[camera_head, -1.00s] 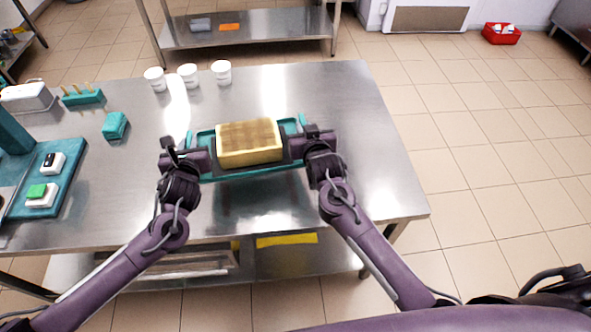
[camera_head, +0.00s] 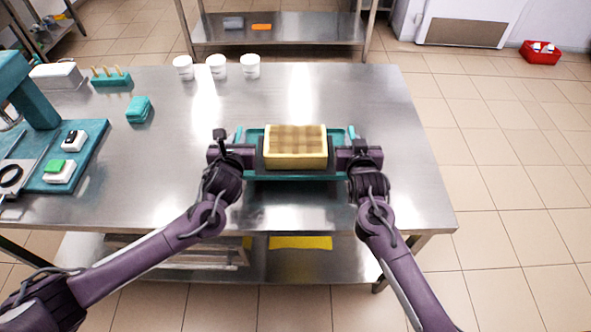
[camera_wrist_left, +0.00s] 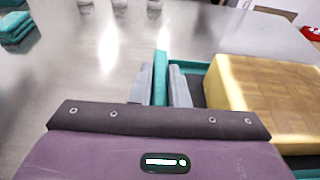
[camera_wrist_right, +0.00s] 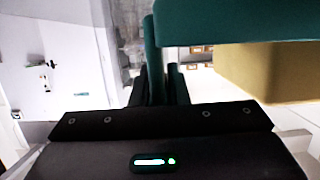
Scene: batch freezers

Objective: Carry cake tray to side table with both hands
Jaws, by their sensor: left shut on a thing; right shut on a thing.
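The cake tray (camera_head: 258,172) is teal with upright handles at both ends. It carries a rectangular yellow cake (camera_head: 296,147) with a browned top. In the head view the tray is over the steel table's right half, level, and appears a little above the surface. My left gripper (camera_head: 238,152) is shut on the left handle, and the left wrist view shows this handle (camera_wrist_left: 160,75) between the fingers. My right gripper (camera_head: 352,152) is shut on the right handle; the right wrist view shows that handle (camera_wrist_right: 154,65) between dark fingers. Fingertips are partly hidden in the head view.
The steel table (camera_head: 420,205) has three white cups (camera_head: 216,67) at its back edge. A teal block (camera_head: 139,109), a teal peg rack (camera_head: 111,78) and a teal board (camera_head: 88,160) are on the left. Another steel rack (camera_head: 285,35) stands behind.

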